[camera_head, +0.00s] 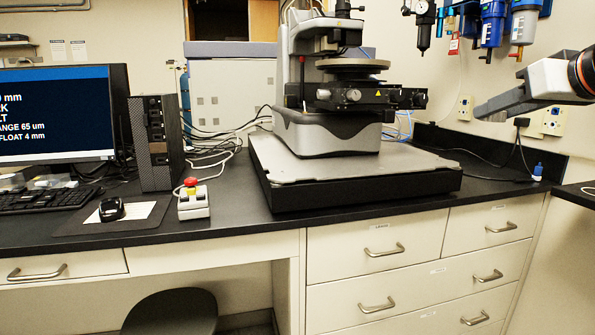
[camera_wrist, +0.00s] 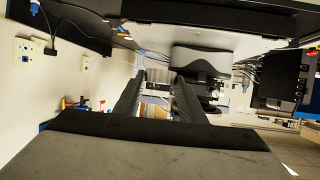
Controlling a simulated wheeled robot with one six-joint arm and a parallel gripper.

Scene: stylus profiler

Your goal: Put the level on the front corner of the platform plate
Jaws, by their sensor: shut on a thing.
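The platform plate (camera_head: 425,163) is a pale grey slab on a black base, under the profiler; its front corner is bare. In the wrist view the plate (camera_wrist: 165,38) shows upside down at the top. My gripper (camera_head: 482,112) is at the right in the head view, in the air beside the plate and apart from it. In the wrist view my gripper (camera_wrist: 157,78) is shut on a small pale thing between its fingertips, which I take for the level (camera_wrist: 157,76). Its shape is hard to make out.
The profiler (camera_head: 340,90) with its round stage stands on the plate's back half. A red-topped stop box (camera_head: 193,203), a mouse (camera_head: 111,209) and a dark tower (camera_head: 155,143) are on the black bench at left. Filter bowls (camera_head: 492,22) hang on the wall above.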

